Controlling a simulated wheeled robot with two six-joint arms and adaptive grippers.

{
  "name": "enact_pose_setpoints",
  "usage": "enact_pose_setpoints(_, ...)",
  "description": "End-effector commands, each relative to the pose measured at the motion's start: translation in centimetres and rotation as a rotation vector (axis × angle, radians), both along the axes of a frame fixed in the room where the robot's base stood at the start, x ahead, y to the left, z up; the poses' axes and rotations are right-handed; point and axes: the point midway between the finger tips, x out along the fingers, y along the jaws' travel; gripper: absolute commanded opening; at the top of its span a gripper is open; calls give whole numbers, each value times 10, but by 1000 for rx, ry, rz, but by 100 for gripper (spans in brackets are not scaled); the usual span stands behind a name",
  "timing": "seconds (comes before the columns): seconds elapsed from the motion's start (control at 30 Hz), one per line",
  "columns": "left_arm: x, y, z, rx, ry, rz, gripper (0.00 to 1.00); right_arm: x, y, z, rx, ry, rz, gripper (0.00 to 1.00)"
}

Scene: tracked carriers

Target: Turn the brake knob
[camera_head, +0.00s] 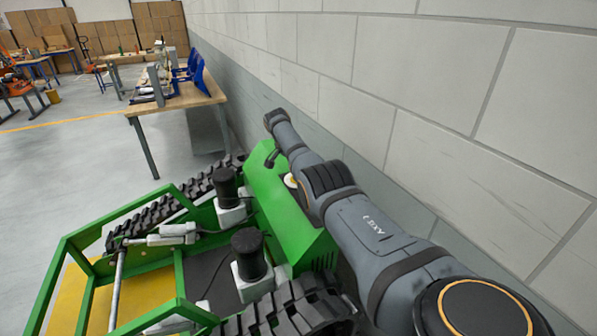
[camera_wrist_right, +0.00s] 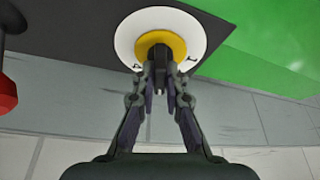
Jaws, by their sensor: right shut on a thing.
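The brake knob (camera_wrist_right: 160,51) is a dark grip at the centre of a yellow disc on a white round dial (camera_wrist_right: 126,38). In the right wrist view my right gripper (camera_wrist_right: 160,82) reaches up to it, its two fingertips closed in on the dark grip. In the head view a sliver of the white and yellow dial (camera_head: 291,181) shows on the green tracked carrier (camera_head: 268,192), beside my right arm. That arm hides most of the dial and my right gripper there. My left gripper is not in view.
A red-ended part (camera_wrist_right: 6,92) stands left of the dial in the wrist view. A grey block wall (camera_head: 440,100) runs close along the right. A workbench (camera_head: 172,104) stands beyond the carrier. Open floor lies to the left.

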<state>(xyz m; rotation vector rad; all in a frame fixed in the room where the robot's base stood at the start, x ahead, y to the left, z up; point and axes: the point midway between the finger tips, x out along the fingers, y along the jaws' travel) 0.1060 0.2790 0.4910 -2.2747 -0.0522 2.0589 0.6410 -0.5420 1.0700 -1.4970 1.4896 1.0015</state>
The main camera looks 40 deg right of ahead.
Motion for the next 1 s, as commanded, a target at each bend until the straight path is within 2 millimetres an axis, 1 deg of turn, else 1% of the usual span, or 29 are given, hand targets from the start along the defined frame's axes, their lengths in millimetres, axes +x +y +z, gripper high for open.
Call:
enact_pose_setpoints(0.1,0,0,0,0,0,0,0,1,0,1,-1,-3,1,0)
enact_pose_setpoints(0.13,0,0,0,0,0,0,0,1,0,1,-1,-3,1,14)
enact_pose_setpoints(0.27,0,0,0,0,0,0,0,1,0,1,0,-3,1,31)
enact_pose_setpoints(0.3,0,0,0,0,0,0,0,1,0,1,0,-2,1,34)
enact_pose_setpoints(0.57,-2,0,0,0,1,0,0,0,0,1,0,-1,2,34)
enact_pose_setpoints(0.67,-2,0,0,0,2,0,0,1,2,6,-2,-4,2,34)
enact_pose_setpoints(0.77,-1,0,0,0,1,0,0,1,7,18,-2,-4,3,34)
enact_pose_setpoints(1.0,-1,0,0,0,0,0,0,1,31,74,0,-6,2,34)
